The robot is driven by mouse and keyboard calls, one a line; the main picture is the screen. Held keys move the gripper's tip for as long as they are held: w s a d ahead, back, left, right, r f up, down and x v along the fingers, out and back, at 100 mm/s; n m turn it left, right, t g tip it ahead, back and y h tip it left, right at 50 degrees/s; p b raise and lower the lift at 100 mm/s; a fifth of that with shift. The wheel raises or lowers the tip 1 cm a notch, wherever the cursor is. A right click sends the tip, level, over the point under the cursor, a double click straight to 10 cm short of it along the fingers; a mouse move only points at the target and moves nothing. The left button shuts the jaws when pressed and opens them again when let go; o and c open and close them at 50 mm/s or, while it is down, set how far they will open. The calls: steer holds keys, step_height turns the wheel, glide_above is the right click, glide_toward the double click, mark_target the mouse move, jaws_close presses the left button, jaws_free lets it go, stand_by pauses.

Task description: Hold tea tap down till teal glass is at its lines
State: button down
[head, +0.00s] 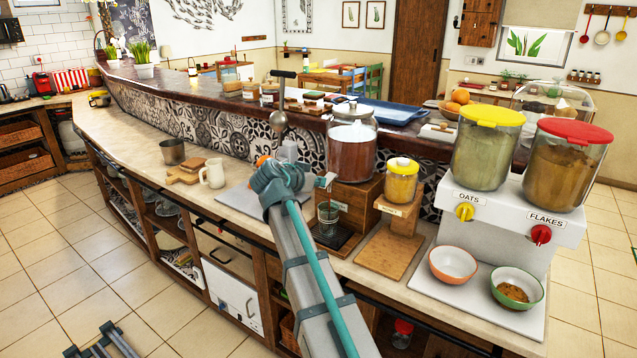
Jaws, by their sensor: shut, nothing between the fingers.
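The tea dispenser is a glass jar of reddish-brown tea (352,152) on a wooden stand (350,203). Its small grey tap (326,181) shows at the stand's front left, close beside the end of my arm. The teal glass (328,219) stands upright on the dark drip tray (334,237), below the tap. Its lines and its level are too small to tell. My gripper (301,181) is shut and empty just left of the tap, partly hidden by my own wrist. I cannot tell whether it touches the tap.
A yellow-lidded jar on a wooden stand (402,180) is right of the tea. Further right are the oats and flakes dispensers (510,205) with two bowls. A white jug (212,173), a wooden board (186,174) and a metal cup (172,151) are left. The raised bar (240,108) runs behind.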

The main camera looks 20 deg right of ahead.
steer(key=shift+r, duration=0.6)
steer(key=s+a+r, duration=0.4)
steer(key=a+r, duration=0.2)
steer(key=r, duration=0.4)
steer(key=shift+a+r, duration=0.25)
steer(key=shift+r, duration=0.1)
steer(key=shift+s, duration=0.1)
stand_by(0.5)
